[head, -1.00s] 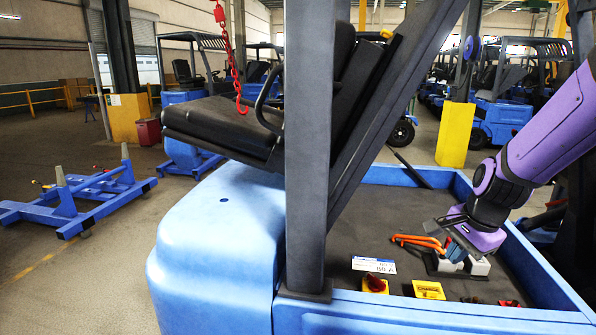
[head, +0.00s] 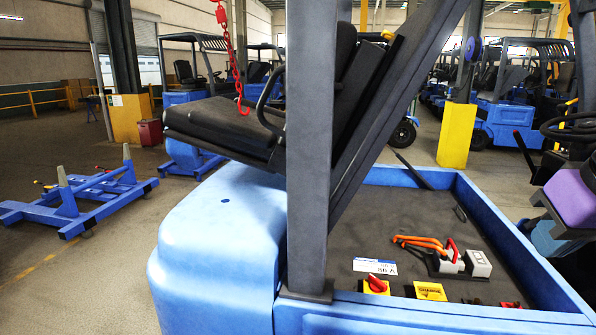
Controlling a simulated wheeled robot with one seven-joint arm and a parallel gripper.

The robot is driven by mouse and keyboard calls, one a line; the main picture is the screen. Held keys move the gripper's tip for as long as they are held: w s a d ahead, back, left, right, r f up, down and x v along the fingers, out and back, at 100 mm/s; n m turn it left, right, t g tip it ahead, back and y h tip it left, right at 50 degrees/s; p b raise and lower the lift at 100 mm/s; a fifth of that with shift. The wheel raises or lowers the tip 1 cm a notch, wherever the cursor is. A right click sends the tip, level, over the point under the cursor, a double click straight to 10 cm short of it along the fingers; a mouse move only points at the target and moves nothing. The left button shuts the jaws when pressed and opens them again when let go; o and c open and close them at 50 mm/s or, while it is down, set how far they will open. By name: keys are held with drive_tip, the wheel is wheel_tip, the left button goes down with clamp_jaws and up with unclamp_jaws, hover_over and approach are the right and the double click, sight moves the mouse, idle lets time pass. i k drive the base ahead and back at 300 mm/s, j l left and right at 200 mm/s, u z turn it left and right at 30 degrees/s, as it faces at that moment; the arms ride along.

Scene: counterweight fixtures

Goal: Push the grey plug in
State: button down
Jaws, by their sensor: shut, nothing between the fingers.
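The grey plug (head: 450,264) lies on the dark floor of the truck's open blue bay, with a red handle (head: 453,249) standing up on it and orange cables (head: 420,242) leading off to its left. A light grey socket block (head: 478,263) sits directly to its right. The two look close together or touching, but I cannot tell how deep the plug sits.
The blue bay wall (head: 520,245) runs between my gripper and the plug. A dark post (head: 312,150) and the raised seat (head: 225,125) stand to the left. A red knob (head: 375,283), a yellow label (head: 430,291) and a white label (head: 375,266) lie near the front.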

sight(451, 263)
drive_tip(key=i+l+z, duration=0.4)
drive_tip(key=i+l, duration=0.15)
drive_tip(key=i, duration=0.25)
